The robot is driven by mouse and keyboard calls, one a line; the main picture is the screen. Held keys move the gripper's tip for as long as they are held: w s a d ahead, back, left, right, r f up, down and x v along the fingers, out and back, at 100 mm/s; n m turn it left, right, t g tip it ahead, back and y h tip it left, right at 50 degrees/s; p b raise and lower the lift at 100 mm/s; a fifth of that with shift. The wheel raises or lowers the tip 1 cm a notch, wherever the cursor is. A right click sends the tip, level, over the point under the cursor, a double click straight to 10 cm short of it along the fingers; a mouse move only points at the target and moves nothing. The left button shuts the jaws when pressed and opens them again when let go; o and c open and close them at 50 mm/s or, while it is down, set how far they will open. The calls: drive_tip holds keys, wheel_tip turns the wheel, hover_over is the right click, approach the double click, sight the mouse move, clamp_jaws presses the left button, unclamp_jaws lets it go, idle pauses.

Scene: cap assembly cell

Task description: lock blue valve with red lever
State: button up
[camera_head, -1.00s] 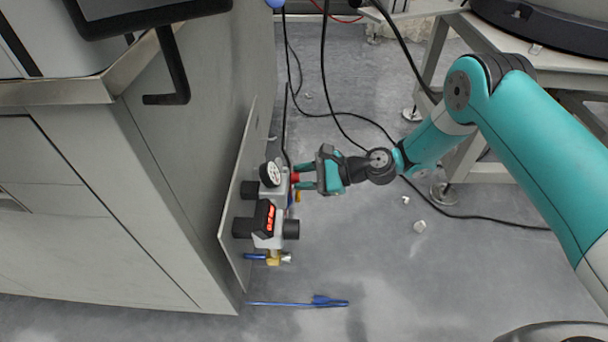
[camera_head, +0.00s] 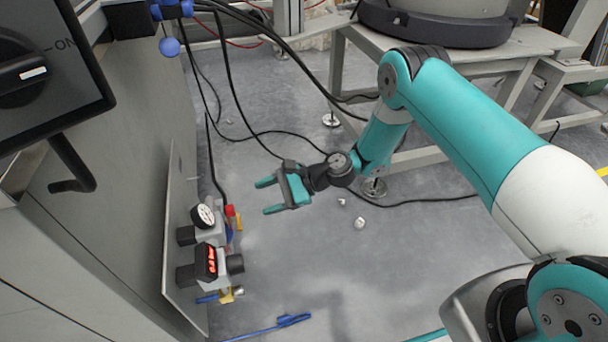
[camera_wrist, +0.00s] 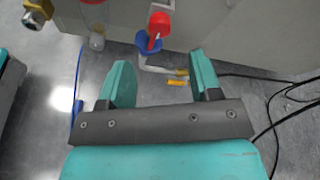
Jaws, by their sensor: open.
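The red lever (camera_head: 230,211) sits at the right side of the valve assembly on the cabinet's side panel. A little of the blue valve (camera_head: 230,234) shows below it. In the wrist view, the red lever (camera_wrist: 160,22) stands above the blue valve (camera_wrist: 148,43), beyond the fingertips. My gripper (camera_head: 268,196) is open and empty, to the right of the lever and apart from it. The wrist view shows the two teal fingers (camera_wrist: 159,60) spread with nothing between them. Much of the blue valve is hidden in the head view.
A pressure gauge (camera_head: 205,215) and a red digital display (camera_head: 211,261) are on the same assembly. A yellow piece (camera_head: 239,222) is beside the lever. Black cables (camera_head: 256,135) hang and lie on the floor behind. A blue tool-like object (camera_head: 285,321) lies in front. The floor right of the assembly is mostly clear.

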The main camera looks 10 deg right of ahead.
drive_tip(key=p+v, duration=0.2)
drive_tip(key=v, duration=0.7)
drive_tip(key=shift+d+p, duration=0.3)
drive_tip(key=shift+s, duration=0.1)
